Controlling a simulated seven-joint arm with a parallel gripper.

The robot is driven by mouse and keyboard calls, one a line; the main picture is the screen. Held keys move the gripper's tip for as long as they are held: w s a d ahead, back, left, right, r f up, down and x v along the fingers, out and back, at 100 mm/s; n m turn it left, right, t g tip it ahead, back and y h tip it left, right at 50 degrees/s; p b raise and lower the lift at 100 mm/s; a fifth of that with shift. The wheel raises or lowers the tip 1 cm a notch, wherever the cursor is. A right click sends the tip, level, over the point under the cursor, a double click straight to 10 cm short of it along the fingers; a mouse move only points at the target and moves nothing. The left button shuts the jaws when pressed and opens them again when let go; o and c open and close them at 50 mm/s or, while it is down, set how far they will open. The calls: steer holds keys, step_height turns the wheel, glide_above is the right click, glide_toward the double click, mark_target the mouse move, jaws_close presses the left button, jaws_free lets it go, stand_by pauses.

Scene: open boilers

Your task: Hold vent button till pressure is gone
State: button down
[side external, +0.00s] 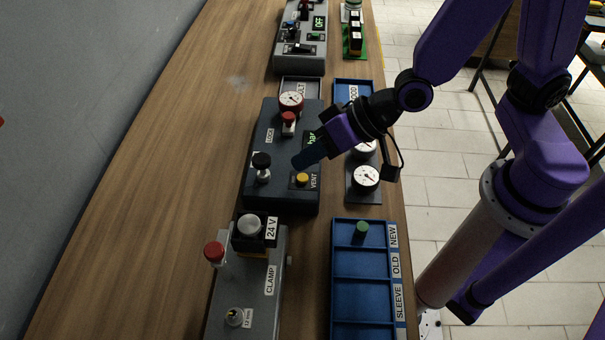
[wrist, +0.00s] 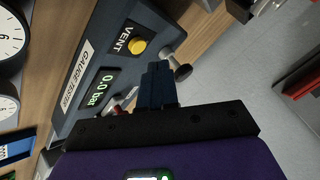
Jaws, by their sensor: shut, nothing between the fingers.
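The yellow vent button (side external: 302,178) sits on the dark gauge tester (side external: 283,195), beside its VENT label. In the wrist view the same button (wrist: 137,46) shows bare, with nothing touching it. The tester's display (wrist: 96,88) reads 0.0 bar. My gripper (side external: 298,164) is shut and empty, its dark blue fingertips above the tester just behind the button. In the wrist view the shut fingers (wrist: 158,70) point toward the tester, to the right of the button and apart from it.
Two white gauges lie on a dark tray (side external: 361,196) to the right. A blue sorting tray (side external: 362,262) and a grey clamp unit (side external: 250,300) stand in front. The left of the wooden bench (side external: 150,190) is clear.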

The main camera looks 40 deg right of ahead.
mark_target(308, 176)
steer(key=shift+r, duration=2.15)
steer(key=shift+s, duration=0.15)
steer(key=s+d+n+g+h, duration=0.1)
steer(key=s+d+n+g, duration=0.4)
steer(key=s+d+n, duration=0.3)
steer(key=s+d+r+n+h, duration=0.1)
steer(key=s+d+h, duration=0.1)
steer(key=d, duration=0.4)
steer(key=s+d+n+h, duration=0.2)
steer(key=d+h, duration=0.1)
steer(key=d, duration=0.3)
steer(key=shift+s+r+g+h, duration=0.3)
steer(key=shift+s+r+g, duration=0.05)
steer(key=shift+s+g, duration=0.05)
